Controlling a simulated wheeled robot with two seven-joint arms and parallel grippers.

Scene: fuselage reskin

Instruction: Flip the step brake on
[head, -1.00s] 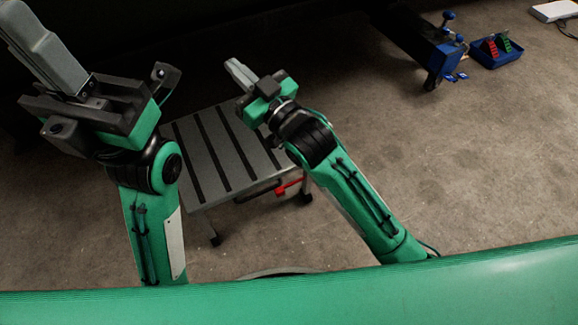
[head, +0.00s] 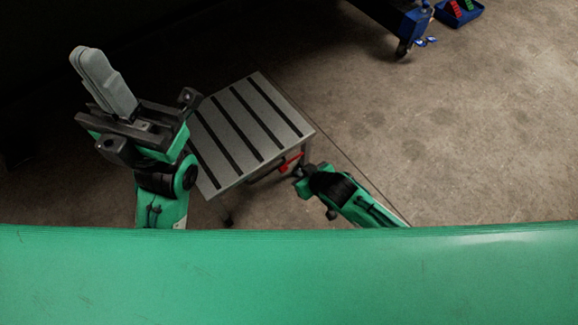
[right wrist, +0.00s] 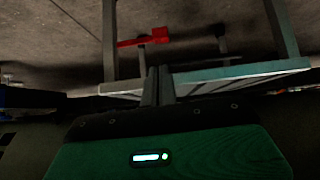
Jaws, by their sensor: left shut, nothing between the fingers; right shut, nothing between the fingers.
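The step (head: 240,130) is a grey platform with black anti-slip strips, standing on the floor in the middle of the head view. Its red brake lever (head: 289,163) is at the front right side, below the top. In the right wrist view the step's edge (right wrist: 230,75) and the red lever (right wrist: 145,38) show just beyond the fingers. My right gripper (right wrist: 159,72) is shut and empty, apart from the lever; in the head view its fingers are hard to make out beside the step's right corner. My left gripper (head: 103,80) is shut and empty, raised left of the step.
A blue wheeled stand (head: 405,35) and a blue tray (head: 460,12) with red and green items are at the top right. The concrete floor right of the step is clear. A dark area lies behind the step.

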